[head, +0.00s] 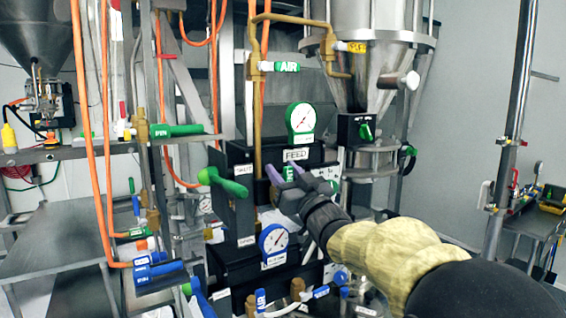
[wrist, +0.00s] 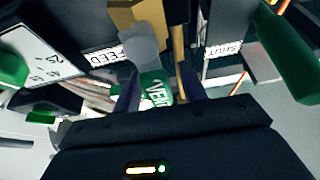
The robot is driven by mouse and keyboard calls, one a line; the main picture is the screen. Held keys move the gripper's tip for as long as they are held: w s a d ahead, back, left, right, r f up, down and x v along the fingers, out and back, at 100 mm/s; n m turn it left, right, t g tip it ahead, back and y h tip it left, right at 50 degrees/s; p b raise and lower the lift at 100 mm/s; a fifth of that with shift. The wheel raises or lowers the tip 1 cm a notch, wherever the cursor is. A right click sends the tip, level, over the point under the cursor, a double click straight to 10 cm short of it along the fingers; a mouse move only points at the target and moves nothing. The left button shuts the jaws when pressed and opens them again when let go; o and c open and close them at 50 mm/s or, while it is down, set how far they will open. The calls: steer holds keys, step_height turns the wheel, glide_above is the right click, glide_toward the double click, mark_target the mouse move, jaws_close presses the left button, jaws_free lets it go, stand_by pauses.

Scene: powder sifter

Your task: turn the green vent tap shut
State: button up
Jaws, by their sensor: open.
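A green tap handle lettered VENT (wrist: 155,92) lies between my gripper's two purple fingers in the wrist view. In the head view, a small green part of it (head: 289,172) shows just below the FEED label, mostly hidden by the fingers. My gripper (head: 280,173) is open, with its fingertips at the front of the black panel. In the wrist view the fingers (wrist: 158,86) stand on either side of the green handle. I cannot tell whether they touch it. A grey rounded piece (wrist: 140,45) sits just beyond the handle.
A larger green handle (head: 222,183) sticks out left of my gripper, near a SHUT label (wrist: 222,48). A green-rimmed gauge (head: 301,118) is above and a blue gauge (head: 273,239) below. A brass pipe (head: 257,110) runs down behind. Orange hoses (head: 93,140) hang at left.

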steer(key=shift+w+a, duration=0.15)
steer(key=shift+w, duration=0.05)
jaws_close()
